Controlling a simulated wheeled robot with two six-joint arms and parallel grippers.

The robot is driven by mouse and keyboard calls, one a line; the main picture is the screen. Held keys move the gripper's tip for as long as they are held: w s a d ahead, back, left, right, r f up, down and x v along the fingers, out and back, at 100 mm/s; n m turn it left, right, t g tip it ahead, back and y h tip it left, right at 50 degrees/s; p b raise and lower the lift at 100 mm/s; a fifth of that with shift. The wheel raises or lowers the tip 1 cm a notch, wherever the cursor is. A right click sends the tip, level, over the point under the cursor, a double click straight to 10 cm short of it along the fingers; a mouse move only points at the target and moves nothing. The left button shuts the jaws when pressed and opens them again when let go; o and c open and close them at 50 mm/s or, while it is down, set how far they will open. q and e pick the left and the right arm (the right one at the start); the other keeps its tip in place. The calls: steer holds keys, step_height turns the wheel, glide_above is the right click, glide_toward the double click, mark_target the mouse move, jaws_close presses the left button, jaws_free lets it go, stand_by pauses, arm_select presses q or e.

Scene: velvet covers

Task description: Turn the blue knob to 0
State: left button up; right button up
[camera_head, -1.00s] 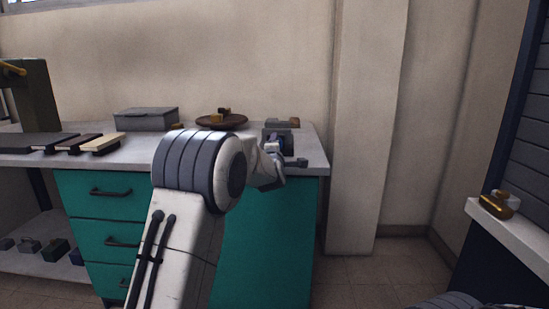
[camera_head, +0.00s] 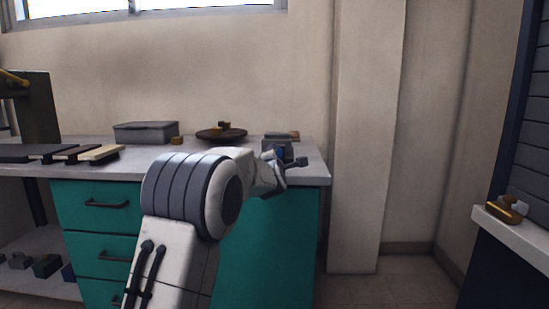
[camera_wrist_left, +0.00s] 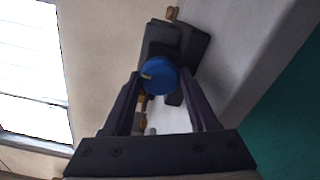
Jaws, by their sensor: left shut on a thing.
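The blue knob (camera_wrist_left: 160,76) shows in the left wrist view, round, with a small tan mark at its left edge. It sits on a dark grey box (camera_wrist_left: 187,42). My left gripper (camera_wrist_left: 161,80) has one finger on each side of the knob and is shut on it. My forearm hides part of the worktop there. Any numbers around the knob are too small to read. My right gripper is out of view.
The grey worktop (camera_head: 50,171) stands over teal drawers (camera_head: 105,235). A brown dish (camera_head: 221,135) with small blocks and a grey case (camera_head: 146,132) stand at the back. Dark and tan bars lie at left. A wall pillar (camera_head: 365,150) rises right of the worktop.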

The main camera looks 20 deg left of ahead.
arm_select(q)
steer(key=o, duration=1.4)
steer(key=shift+a, duration=0.1)
steer(key=shift+c, duration=0.2)
steer(key=shift+s, duration=0.25)
steer(key=v, duration=1)
steer(key=shift+p, duration=0.4)
